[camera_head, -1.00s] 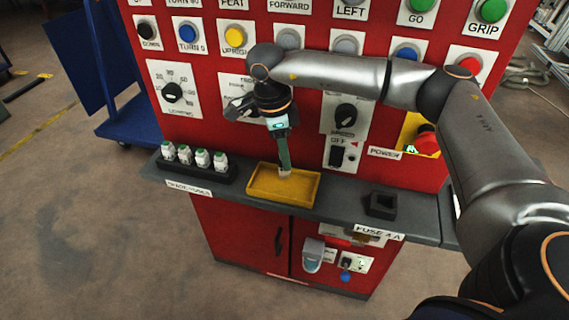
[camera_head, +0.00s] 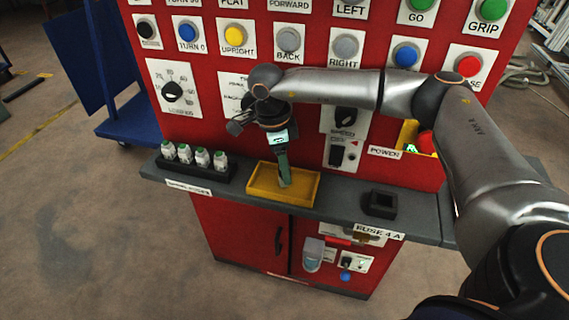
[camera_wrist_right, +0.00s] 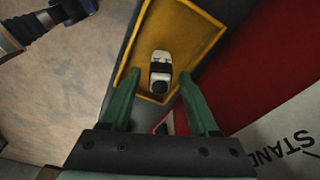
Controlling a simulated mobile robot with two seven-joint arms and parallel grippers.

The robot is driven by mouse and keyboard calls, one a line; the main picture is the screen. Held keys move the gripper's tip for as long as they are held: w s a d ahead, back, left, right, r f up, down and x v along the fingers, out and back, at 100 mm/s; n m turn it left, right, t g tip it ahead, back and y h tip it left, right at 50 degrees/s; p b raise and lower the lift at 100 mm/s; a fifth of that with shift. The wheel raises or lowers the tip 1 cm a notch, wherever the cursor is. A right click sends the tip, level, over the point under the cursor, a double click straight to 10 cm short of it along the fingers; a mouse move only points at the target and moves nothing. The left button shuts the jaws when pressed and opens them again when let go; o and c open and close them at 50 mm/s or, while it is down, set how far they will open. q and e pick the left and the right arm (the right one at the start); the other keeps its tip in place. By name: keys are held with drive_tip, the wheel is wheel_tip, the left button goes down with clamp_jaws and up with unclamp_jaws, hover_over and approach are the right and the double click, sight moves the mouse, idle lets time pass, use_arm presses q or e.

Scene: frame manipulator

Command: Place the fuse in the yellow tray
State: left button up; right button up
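The yellow tray (camera_head: 262,195) lies on the grey shelf of the red panel. My right gripper (camera_head: 284,184) points down into it, with its green fingers low over the tray floor. In the right wrist view the fingers (camera_wrist_right: 158,100) are spread apart. The fuse (camera_wrist_right: 160,70), white with a black band and a dark end, lies in the tray between and just beyond the fingertips, with gaps on both sides. In the head view the fuse is mostly hidden by the fingers. My left gripper is not identifiable in either view.
A black rack (camera_head: 188,172) with several white-green fuses stands left of the tray. A black square socket (camera_head: 381,203) stands to its right. The red panel with buttons and knobs (camera_head: 172,91) rises close behind. A dark jointed part shows at the wrist view's upper left.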

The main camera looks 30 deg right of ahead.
wheel_tip(320, 180, up, 12)
drive_tip(key=a, duration=0.2)
drive_tip(key=s+a+f+n+g+y, duration=0.15)
drive_tip(key=a+f+y, duration=0.25)
drive_tip(key=a, duration=0.6)
drive_tip(key=s+a+f+m+g+y, duration=0.1)
drive_tip(key=s+a+f+y, duration=0.3)
drive_tip(key=a, duration=0.5)
drive_tip(key=s+a+r+m+t+y, duration=0.1)
drive_tip(key=s+a+r+m+y, duration=0.1)
drive_tip(key=a+m+y, duration=0.4)
drive_tip(key=s+a+r+m+t+y, duration=0.1)
drive_tip(key=a+r+m+t+y, duration=0.2)
drive_tip(key=a+y, duration=0.5)
drive_tip(key=w+d+f+m+t+h, duration=0.3)
drive_tip(key=d+f+m+t+h, duration=0.4)
drive_tip(key=m, duration=0.6)
drive_tip(key=w+d+f+m+t+h, duration=0.25)
drive_tip(key=f+m+t, duration=0.4)
drive_tip(key=m, duration=0.75)
drive_tip(key=s+d+f+m+g+h, duration=0.2)
drive_tip(key=s+d+f+m+h, duration=0.2)
drive_tip(key=s+f, duration=0.3)
drive_tip(key=s+d+f+m+g+h, duration=0.3)
drive_tip(key=s+d+f+m, duration=0.3)
drive_tip(key=s+f, duration=0.2)
wheel_tip(320, 180, down, 2)
drive_tip(key=shift+s+d+f+m+h+p, duration=0.25)
drive_tip(key=shift+m+h+p, duration=0.1)
drive_tip(key=shift+h, duration=0.1)
